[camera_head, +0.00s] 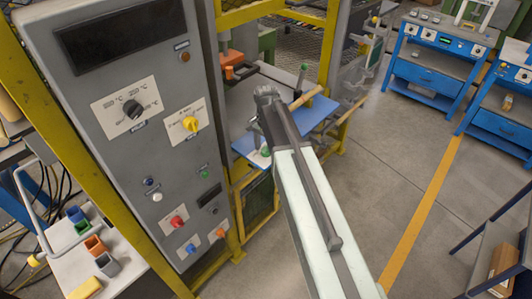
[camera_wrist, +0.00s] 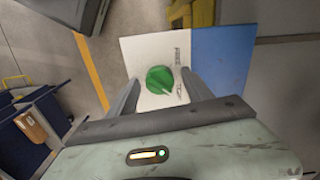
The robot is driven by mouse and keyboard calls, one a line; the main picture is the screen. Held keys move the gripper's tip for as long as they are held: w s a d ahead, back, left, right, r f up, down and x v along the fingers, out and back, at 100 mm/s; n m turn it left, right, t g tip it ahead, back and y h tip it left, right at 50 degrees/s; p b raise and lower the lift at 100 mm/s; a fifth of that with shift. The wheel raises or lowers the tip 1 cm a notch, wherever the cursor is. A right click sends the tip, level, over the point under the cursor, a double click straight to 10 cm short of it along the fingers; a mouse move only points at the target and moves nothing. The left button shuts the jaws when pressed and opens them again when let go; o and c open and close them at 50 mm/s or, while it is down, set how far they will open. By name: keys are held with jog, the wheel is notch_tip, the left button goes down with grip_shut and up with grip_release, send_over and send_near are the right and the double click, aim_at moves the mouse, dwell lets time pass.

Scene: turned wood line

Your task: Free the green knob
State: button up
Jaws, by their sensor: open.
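The green knob (camera_wrist: 160,79) is round with a pale pointer mark. It sits on a white plate (camera_wrist: 138,50) with small dark markings, beside a blue surface (camera_wrist: 224,62). In the wrist view my gripper (camera_wrist: 160,76) is open, with one finger on each side of the knob. Gaps show between the fingers and the knob, and I cannot tell how far above the plate the tips are. In the head view the knob (camera_head: 266,152) shows small at the left of my arm, on the blue panel (camera_head: 318,115); my fingers are not clear there.
A grey control cabinet (camera_head: 130,120) with a yellow knob (camera_head: 191,124) stands close at left, framed by yellow posts. A lever with a green ball (camera_head: 304,67) and a wooden rod rise behind the blue panel. Floor at right is clear up to blue workbenches (camera_head: 432,75).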

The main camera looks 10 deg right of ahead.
grip_shut()
jog(key=shift+n, duration=0.3)
jog(key=n, duration=0.8)
jog(key=shift+d+n, duration=0.1)
jog(key=shift+n, duration=0.3)
jog(key=n, duration=0.4)
jog(key=shift+n, duration=2.3)
